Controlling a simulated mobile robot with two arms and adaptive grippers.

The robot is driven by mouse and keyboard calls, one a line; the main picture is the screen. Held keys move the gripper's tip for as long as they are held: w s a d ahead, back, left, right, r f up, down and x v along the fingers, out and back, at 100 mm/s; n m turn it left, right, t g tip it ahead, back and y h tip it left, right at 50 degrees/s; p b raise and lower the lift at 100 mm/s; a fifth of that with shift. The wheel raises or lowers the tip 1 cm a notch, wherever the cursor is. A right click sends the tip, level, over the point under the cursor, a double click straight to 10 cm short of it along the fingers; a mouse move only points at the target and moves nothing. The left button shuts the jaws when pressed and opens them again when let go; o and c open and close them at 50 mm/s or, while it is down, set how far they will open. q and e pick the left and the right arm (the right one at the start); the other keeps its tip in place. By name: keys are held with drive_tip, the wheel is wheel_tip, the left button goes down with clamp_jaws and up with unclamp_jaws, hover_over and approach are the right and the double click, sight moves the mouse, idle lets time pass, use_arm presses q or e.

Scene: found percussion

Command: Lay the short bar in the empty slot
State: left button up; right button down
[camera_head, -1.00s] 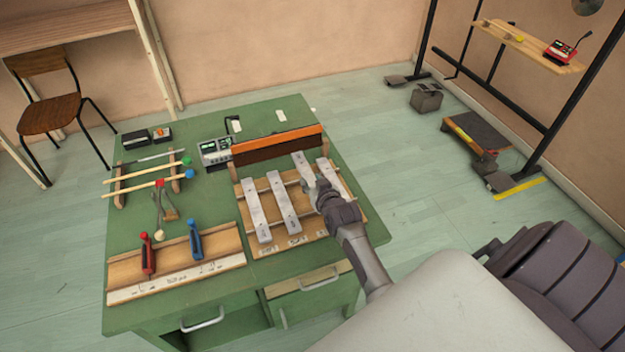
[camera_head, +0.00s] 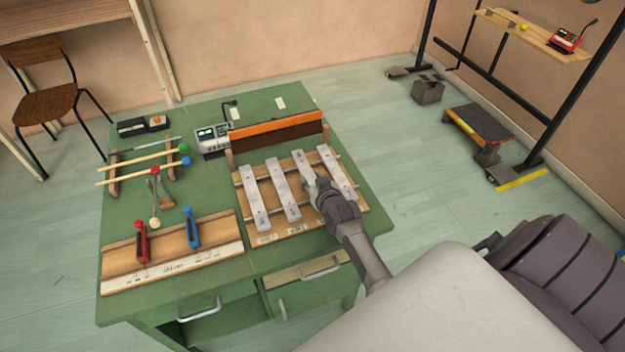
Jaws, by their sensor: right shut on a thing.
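The short bar (camera_head: 301,163) is a pale metal bar, at the third position on the wooden bar frame (camera_head: 247,234), between two other pale bars (camera_head: 283,190) (camera_head: 338,173). It lines up roughly with its neighbours. My right gripper (camera_head: 314,188) is shut on its near part and hides its near end. I cannot tell whether the bar rests on the rails or is held just above them. Another pale bar (camera_head: 254,197) lies at the left of the frame. My left gripper is not in view.
An orange-brown board (camera_head: 277,134) stands behind the frame, with a meter box (camera_head: 212,141) beside it. Mallets (camera_head: 142,163) lie on a rack at left. A wooden tray (camera_head: 120,265) with red and blue handled tools stands at front left of the green table (camera_head: 201,109).

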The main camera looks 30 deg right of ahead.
drive_tip(key=shift+f, duration=0.35)
drive_tip(key=c, duration=0.7)
unclamp_jaws()
drive_tip(key=shift+o, duration=0.2)
drive_tip(key=shift+s, duration=0.1)
drive_tip(key=v, duration=1.2)
